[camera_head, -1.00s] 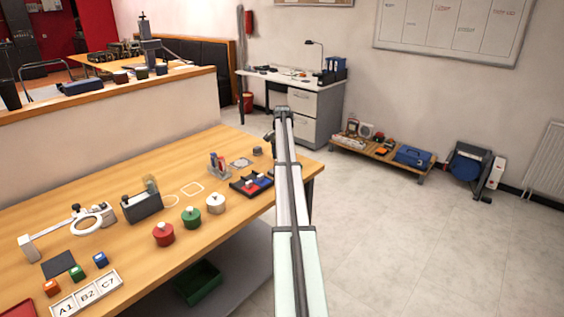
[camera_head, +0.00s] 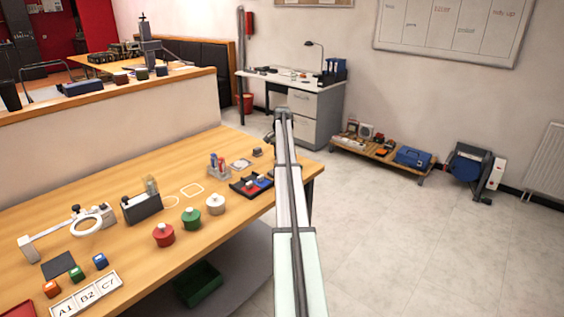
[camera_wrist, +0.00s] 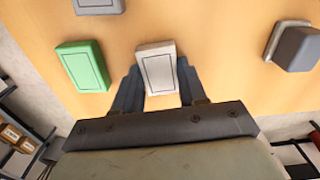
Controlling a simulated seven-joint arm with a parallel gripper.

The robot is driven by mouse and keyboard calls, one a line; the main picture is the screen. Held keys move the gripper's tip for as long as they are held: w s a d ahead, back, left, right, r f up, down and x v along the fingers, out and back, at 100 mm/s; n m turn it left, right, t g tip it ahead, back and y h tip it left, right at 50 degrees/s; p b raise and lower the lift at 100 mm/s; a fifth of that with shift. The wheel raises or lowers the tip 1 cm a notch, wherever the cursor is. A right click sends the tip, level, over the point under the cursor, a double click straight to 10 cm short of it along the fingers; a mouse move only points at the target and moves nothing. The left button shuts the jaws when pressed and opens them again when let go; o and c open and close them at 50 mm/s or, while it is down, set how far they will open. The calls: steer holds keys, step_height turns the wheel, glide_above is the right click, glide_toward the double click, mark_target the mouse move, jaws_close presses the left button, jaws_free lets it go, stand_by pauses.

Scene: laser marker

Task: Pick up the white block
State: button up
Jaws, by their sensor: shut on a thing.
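In the wrist view, the white block (camera_wrist: 157,64) has a thin dark outline on its top face and sits between the two dark fingers of my gripper (camera_wrist: 157,76). My gripper is shut on it, with a finger on each side. A green block (camera_wrist: 83,65) of similar shape lies just left, apart from the fingers. The wooden tabletop (camera_wrist: 225,75) is behind them; I cannot tell whether the white block touches it. In the head view, I cannot make out my fingers or the held block.
In the wrist view, a grey block (camera_wrist: 296,48) is at upper right and a pale piece (camera_wrist: 97,5) at the top edge. In the head view, the workbench (camera_head: 130,270) carries lidded red (camera_head: 163,235), green (camera_head: 191,219) and white pots (camera_head: 215,204), and a dark tray (camera_head: 240,189).

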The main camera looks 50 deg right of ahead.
steer(key=shift+r, duration=0.15)
step_height(320, 180, up, 8)
steer(key=shift+w, duration=0.1)
steer(key=w+a+r, duration=0.2)
steer(key=n, duration=0.2)
glide_above(241, 164)
steer(key=f, duration=0.3)
steer(key=shift+s+a+f, duration=0.2)
steer(key=shift+f, duration=0.05)
steer(key=shift+w+d+f+m, duration=0.1)
steer(key=shift+m, duration=0.65)
steer(key=shift+w+d+f+m, duration=0.1)
steer(key=shift+m, duration=0.65)
steer(key=shift+f, duration=2.4)
steer(key=shift+f, duration=0.4)
